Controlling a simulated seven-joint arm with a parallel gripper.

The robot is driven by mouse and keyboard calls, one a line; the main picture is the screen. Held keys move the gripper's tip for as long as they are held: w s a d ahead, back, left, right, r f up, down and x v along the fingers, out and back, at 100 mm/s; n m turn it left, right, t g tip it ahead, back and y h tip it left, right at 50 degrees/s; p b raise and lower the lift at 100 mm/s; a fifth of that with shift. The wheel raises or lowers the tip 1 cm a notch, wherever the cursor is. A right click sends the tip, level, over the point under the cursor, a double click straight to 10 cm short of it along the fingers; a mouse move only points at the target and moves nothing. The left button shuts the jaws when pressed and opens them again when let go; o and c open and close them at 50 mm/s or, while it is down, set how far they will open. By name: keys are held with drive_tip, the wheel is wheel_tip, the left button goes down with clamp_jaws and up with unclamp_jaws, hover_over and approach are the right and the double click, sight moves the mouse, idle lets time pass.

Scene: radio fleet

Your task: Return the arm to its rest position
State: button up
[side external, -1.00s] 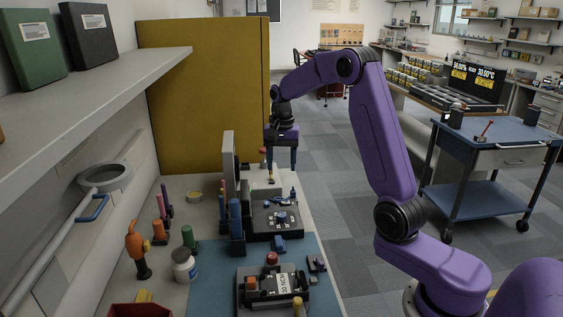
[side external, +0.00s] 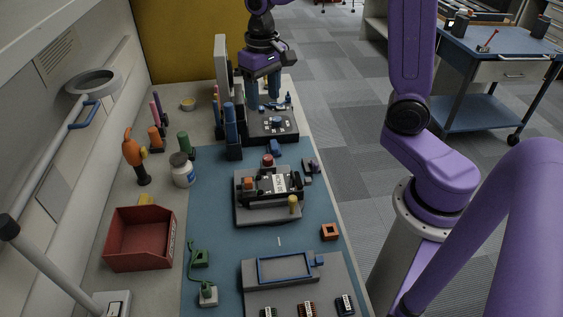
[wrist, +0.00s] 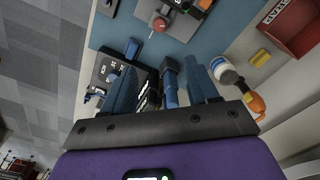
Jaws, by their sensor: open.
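My purple arm's gripper (side external: 264,98) is open, its two blue fingers pointing down at the far end of the bench. It is above or just behind the black unit with a blue knob (side external: 274,124); the exact height is hard to tell. I see nothing between the fingers. In the wrist view the gripper (wrist: 162,60) shows its fingers spread, with the black unit (wrist: 112,72) and blue upright pieces below or beyond them. Contact with these is not clear.
Tall blue uprights (side external: 232,132) stand left of the black unit. A grey radio fixture (side external: 268,190) sits on the blue mat (side external: 215,215). A red bin (side external: 140,240), white jar (side external: 182,172) and orange-handled tool (side external: 133,155) stand left.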

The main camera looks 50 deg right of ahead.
drive_tip(key=s+a+f+n, duration=0.1)
drive_tip(key=s+n, duration=0.6)
drive_tip(key=s, duration=0.5)
drive_tip(key=s+a+f+n, duration=0.1)
drive_tip(key=s+n, duration=0.5)
drive_tip(key=s, duration=0.7)
drive_tip(key=shift+a+n, duration=0.4)
drive_tip(key=shift+a, duration=0.1)
